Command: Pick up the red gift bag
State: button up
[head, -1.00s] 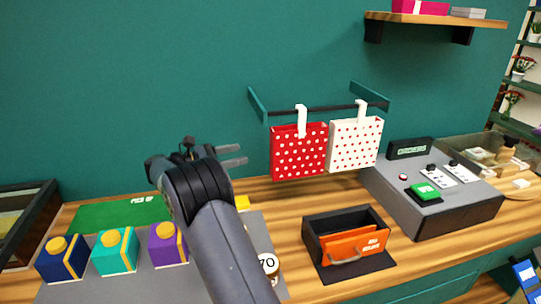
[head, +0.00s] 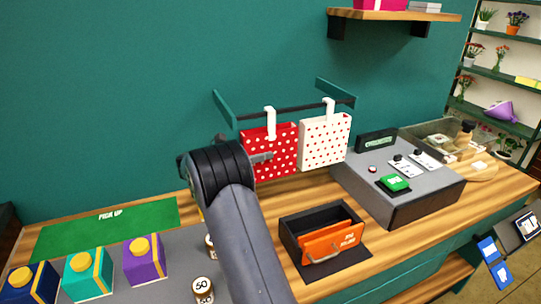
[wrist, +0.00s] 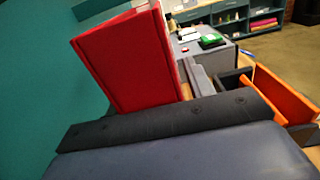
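The red gift bag (head: 280,152) with white dots hangs by its white handle from a dark rail on the teal wall. It also shows close up in the wrist view (wrist: 128,62), with its plain red side towards the camera. My gripper (head: 261,158) is at the bag's left edge, with one grey finger in front of its dotted face. In the wrist view that finger is just right of the bag. The other finger is hidden. The gripper looks open, and I see no clear grip on the bag.
A white bag with red dots (head: 325,141) hangs close to the right of the red one. Below are an open black box with an orange drawer (head: 333,240) and a grey console (head: 405,195). A shelf (head: 395,15) juts out above.

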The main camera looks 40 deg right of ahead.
jog(key=c, duration=0.8)
jog(key=shift+r, duration=0.1)
